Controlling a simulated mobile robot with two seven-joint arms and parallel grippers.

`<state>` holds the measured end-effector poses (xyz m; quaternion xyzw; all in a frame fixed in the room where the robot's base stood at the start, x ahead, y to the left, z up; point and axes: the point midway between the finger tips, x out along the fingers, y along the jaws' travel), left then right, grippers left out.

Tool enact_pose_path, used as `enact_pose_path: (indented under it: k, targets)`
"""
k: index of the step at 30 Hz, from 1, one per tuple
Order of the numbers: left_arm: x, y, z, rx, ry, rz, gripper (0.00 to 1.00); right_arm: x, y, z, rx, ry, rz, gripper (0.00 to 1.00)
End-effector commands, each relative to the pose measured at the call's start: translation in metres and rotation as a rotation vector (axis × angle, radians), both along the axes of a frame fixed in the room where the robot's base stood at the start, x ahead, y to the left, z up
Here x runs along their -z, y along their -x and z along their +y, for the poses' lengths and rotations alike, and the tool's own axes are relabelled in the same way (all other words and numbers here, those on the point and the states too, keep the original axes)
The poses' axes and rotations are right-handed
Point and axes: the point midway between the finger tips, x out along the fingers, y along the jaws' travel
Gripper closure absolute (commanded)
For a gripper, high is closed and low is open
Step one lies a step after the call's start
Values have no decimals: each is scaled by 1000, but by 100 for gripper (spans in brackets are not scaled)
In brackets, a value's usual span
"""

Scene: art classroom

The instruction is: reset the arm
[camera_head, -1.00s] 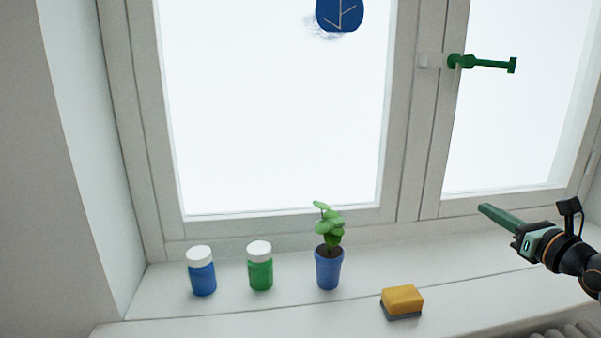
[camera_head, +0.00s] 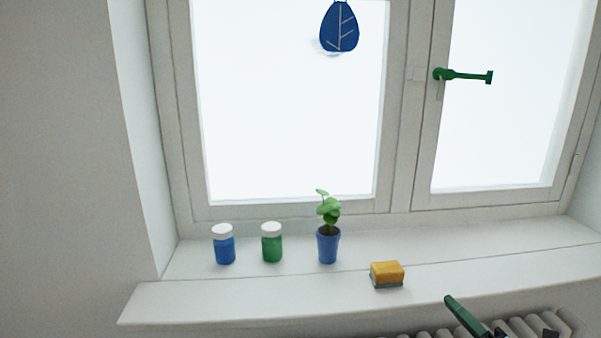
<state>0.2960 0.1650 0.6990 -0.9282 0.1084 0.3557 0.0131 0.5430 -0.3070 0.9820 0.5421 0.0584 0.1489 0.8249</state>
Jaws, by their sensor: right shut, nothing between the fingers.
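My right gripper (camera_head: 466,317) shows at the bottom edge, right of centre. Its green fingers are shut with nothing between them, below the front edge of the window sill and in front of the radiator. Most of the right arm is out of the picture. My left gripper is not in view. The green window handle (camera_head: 464,76) sits level on the frame at the upper right, well apart from my right gripper.
On the sill (camera_head: 250,291) stand a blue jar (camera_head: 225,249), a green jar (camera_head: 272,246), a potted plant (camera_head: 328,246) and a yellow sponge (camera_head: 387,273). A blue leaf ornament (camera_head: 339,27) hangs before the window. A white radiator (camera_head: 520,328) is under the sill.

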Motion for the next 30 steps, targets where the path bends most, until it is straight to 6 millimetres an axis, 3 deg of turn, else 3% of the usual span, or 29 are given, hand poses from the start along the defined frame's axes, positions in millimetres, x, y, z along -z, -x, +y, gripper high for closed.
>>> enact_pose_path:
  k: [3,8,12,15,18,21,30]
  targets:
    - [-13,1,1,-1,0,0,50,51,33,19,69,-401,172,100]
    - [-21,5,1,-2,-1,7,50,127,89,41,240,-901,437,100]
    - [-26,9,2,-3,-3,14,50,190,155,73,437,-1297,687,100]
    - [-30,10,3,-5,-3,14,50,221,199,99,567,-1513,839,100]
    - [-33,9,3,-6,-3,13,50,238,232,121,661,-1660,946,100]
    - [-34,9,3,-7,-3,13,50,246,251,135,715,-1741,1010,100]
    - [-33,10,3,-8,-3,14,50,250,258,140,735,-1773,1034,100]
